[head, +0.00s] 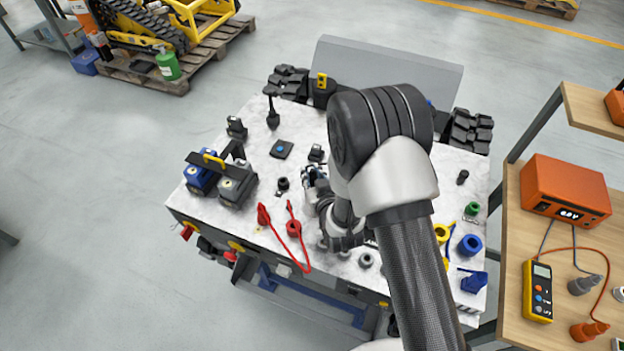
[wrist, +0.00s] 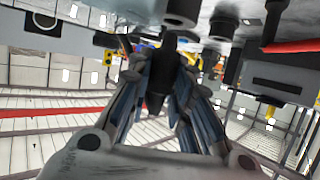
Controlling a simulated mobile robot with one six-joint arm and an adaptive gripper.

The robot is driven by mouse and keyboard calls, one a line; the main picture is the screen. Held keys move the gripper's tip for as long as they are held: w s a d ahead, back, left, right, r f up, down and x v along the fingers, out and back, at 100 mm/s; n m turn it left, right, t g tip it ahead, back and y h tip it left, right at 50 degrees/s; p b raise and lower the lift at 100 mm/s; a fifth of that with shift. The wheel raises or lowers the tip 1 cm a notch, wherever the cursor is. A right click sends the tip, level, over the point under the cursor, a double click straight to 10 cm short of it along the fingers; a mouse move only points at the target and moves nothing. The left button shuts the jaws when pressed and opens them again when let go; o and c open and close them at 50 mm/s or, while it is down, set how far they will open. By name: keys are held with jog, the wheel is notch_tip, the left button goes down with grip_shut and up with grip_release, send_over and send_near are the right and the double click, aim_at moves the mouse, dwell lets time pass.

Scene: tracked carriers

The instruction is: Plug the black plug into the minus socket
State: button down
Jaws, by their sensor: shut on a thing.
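My gripper (head: 313,178) is low over the pale top of the carrier (head: 225,205), left of my forearm, which partly hides it. In the wrist view my gripper (wrist: 163,95) is shut on a black plug (wrist: 158,78), held between the two fingers. In the head view the plug cannot be told apart from the fingers. Dark round sockets (wrist: 183,12) show above the fingers in the wrist view, apart from the plug. A small black round fitting (head: 282,184) stands left of my gripper. No minus mark is readable, so I cannot tell which socket is minus.
A red cable (head: 303,258) with red fittings lies front left of my gripper. Battery-like blocks (head: 236,186) with a raised handle stand farther left. Grey, yellow and blue (head: 469,246) rings stand to the right. A wooden bench (head: 512,290) with an orange meter (head: 566,190) is at right.

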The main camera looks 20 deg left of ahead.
aim_at(312, 170)
notch_tip(312, 170, up, 18)
jog(key=p, duration=0.4)
jog(key=shift+f, duration=0.25)
jog(key=c, duration=2)
grip_release()
grip_shut()
